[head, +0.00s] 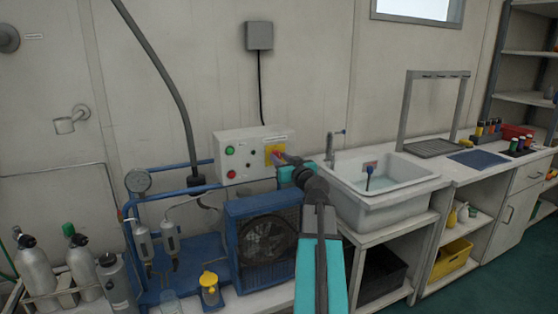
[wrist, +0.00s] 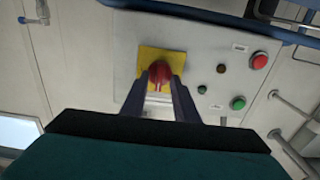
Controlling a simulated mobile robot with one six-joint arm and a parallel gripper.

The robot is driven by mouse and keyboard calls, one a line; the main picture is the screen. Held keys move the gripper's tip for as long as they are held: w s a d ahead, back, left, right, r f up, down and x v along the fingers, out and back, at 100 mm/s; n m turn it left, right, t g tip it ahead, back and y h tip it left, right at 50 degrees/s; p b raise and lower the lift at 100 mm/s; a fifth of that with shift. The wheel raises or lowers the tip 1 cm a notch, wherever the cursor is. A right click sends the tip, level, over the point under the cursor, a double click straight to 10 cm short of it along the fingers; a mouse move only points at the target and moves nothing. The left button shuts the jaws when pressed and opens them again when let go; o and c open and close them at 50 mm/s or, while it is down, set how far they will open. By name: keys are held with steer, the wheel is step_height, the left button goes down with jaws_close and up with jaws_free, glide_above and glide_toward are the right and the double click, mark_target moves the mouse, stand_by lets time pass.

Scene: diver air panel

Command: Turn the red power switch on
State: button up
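The red power switch (wrist: 160,70) is a rotary handle on a square yellow plate (wrist: 148,58). In the wrist view its grip looks roughly upright. In the head view the yellow plate (head: 268,156) sits at the right of a light control box (head: 236,142), and my gripper (head: 281,159) reaches it from the right. In the wrist view my gripper's dark fingers (wrist: 163,78) stand one on each side of the red handle, with their tips close against it. The fingers hide part of the handle and the plate's lower edge.
The box also bears a green button (head: 230,150), a red button (head: 231,174) and small dark knobs. Below are a blue compressor frame with a fan (head: 266,240) and blue pipes. A sink (head: 380,185) stands to the right, gas cylinders (head: 82,265) to the left.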

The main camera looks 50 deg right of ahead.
jaws_close()
steer(key=shift+a, duration=0.1)
